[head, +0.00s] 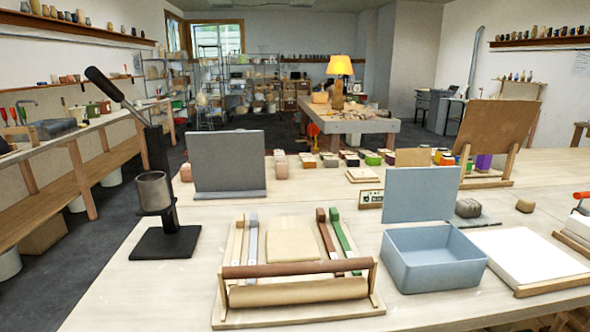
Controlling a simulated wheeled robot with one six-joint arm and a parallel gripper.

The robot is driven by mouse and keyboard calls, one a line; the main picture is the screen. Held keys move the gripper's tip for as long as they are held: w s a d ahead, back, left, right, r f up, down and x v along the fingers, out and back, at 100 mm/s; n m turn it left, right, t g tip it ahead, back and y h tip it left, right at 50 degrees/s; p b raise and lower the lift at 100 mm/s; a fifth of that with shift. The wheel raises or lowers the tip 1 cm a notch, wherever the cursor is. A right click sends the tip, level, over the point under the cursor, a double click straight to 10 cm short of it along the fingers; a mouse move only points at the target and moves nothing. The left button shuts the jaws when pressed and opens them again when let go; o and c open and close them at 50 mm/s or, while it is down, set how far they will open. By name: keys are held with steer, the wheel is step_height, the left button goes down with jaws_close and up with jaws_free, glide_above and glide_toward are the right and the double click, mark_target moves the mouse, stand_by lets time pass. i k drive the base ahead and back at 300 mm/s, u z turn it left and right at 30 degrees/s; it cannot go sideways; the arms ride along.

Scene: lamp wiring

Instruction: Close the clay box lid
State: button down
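A blue-grey clay box (434,272) stands on the table, right of centre in the head view. Its lid (421,195) stands upright along the back edge, so the box is open at the top. The part of the inside that shows looks empty. A small dark handle or edge piece shows beside the lid's lower right, over the table. My gripper is not in view.
A roller frame (298,283) with coloured strips stands left of the box. A white slab (524,258) lies close on its right. Grey-brown lumps (468,208) lie behind it. A lever press (160,215) and a grey panel (227,162) stand at left. Bare table (115,290) shows at front left.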

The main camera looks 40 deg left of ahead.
mark_target(420, 194)
steer(key=u, duration=0.8)
steer(key=i, duration=0.3)
